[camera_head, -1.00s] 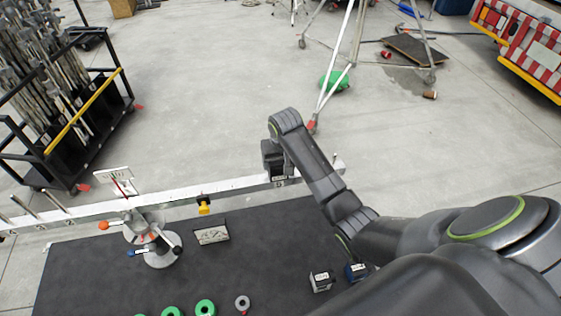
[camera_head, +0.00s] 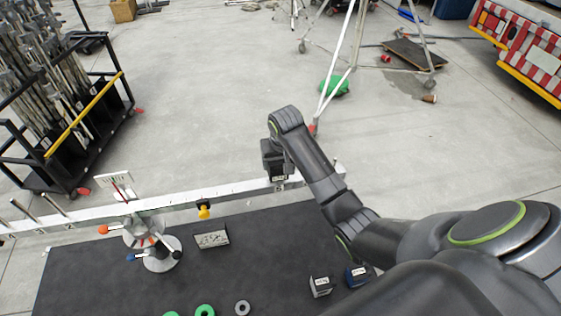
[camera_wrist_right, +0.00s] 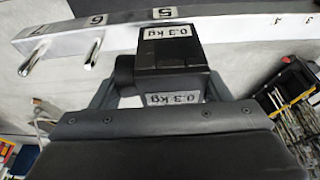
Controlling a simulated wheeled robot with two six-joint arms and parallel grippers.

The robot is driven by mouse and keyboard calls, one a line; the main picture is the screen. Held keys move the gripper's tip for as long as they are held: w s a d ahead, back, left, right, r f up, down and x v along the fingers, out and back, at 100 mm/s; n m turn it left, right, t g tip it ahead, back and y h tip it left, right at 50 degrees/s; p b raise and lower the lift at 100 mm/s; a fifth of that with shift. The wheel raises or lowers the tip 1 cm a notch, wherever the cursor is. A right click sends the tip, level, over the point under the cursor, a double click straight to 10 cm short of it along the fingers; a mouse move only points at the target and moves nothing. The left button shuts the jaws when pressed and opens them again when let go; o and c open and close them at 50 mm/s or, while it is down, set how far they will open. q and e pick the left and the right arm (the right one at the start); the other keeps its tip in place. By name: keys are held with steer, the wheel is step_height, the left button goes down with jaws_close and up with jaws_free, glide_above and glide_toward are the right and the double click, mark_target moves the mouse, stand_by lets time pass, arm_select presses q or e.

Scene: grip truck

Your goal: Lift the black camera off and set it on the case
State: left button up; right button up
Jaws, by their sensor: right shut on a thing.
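The black camera (camera_wrist_right: 172,55), a boxy dark block with white "0.3 kg" labels, fills the middle of the right wrist view. In the head view the camera (camera_head: 274,158) shows at the right part of the white beam. My right gripper (camera_wrist_right: 160,92) is shut on it, with a finger on each side. In the head view the right gripper (camera_head: 279,146) is mostly hidden by its wrist. I cannot tell whether the camera touches the beam. I cannot surely tell which thing is the case. My left gripper is not in view.
The white beam (camera_head: 170,202) with numbers and pegs runs above the dark mat (camera_head: 260,250). A grey stand (camera_head: 160,255), a speckled box (camera_head: 212,240), two small labelled blocks (camera_head: 320,286) and green rolls (camera_head: 205,310) are on the mat. A rack (camera_head: 75,130) stands left.

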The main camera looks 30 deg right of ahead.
steer(key=shift+r, duration=2.55)
steer(key=shift+w+r, duration=0.1)
steer(key=shift+r, duration=0.05)
